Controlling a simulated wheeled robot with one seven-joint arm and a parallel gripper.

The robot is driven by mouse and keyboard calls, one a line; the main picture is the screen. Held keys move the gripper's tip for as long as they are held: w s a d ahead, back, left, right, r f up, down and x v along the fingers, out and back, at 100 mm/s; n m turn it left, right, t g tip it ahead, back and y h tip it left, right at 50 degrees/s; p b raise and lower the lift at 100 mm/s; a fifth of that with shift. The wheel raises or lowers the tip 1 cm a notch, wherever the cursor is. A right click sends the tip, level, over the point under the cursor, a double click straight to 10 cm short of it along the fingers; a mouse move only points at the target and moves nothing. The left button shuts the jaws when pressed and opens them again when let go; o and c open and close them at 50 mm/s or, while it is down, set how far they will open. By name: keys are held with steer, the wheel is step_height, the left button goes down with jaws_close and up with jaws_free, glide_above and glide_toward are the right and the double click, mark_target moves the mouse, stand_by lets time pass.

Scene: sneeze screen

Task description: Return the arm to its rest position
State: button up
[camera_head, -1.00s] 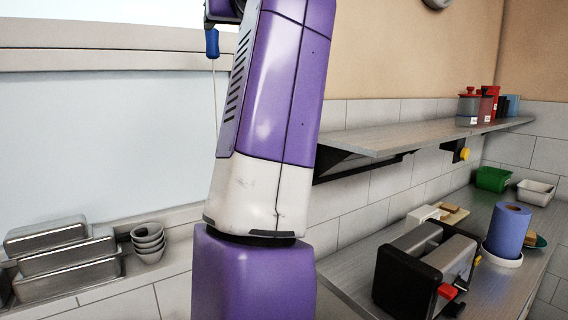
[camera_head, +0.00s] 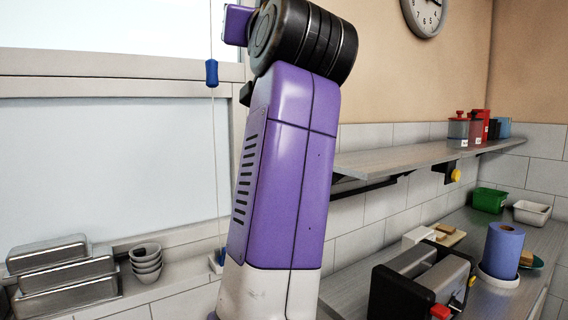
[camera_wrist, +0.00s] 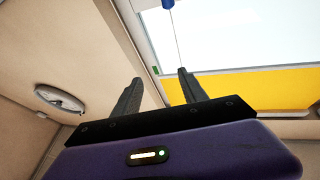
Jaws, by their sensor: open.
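My purple and white arm stands upright in the middle of the head view, with a black ribbed joint near its top. My gripper (camera_wrist: 160,92) shows in the wrist view, its two dark fingers apart with nothing between them. It is outside the head view. Beyond the fingers are the wall, a bright window pane and a yellow panel (camera_wrist: 255,95).
A cord with a blue pull (camera_head: 211,73) hangs left of my arm; the pull also shows in the wrist view (camera_wrist: 168,3). A shelf (camera_head: 400,158) with canisters and a counter with a toaster (camera_head: 420,285) are at right. Metal pans (camera_head: 68,291) and stacked cups (camera_head: 146,262) are at left.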

steer(key=s+d+f+t+h, duration=0.1)
steer(key=s+d+f, duration=0.15)
steer(key=f, duration=0.85)
steer(key=s+d+f, duration=0.1)
steer(key=d+f, duration=0.2)
steer(key=f, duration=0.8)
steer(key=s+d+f+t+h, duration=0.1)
steer(key=s+d+f, duration=0.15)
steer(key=f, duration=0.75)
steer(key=s+d+f+g, duration=0.1)
steer(key=s+d+f, duration=0.4)
steer(key=f, duration=0.4)
steer(key=s+d+f, duration=0.3)
steer(key=s+f, duration=0.4)
steer(key=f, duration=0.1)
steer(key=s+d+f+m+g+h, duration=0.1)
steer(key=s+d+f+g, duration=0.1)
steer(key=s+f, duration=0.4)
steer(key=s+d+f+g+h, duration=0.2)
steer(key=s+f, duration=0.4)
steer(key=s, duration=0.9)
steer(key=s+d+f+m+g+h, duration=0.1)
steer(key=s+d+f, duration=0.4)
steer(key=s, duration=0.6)
steer(key=f+g+h, duration=0.1)
steer(key=g, duration=0.1)
steer(key=shift+s+d+m+g, duration=0.15)
steer(key=shift+s+m+g, duration=0.15)
steer(key=shift+s, duration=0.05)
steer(key=shift+r, duration=0.1)
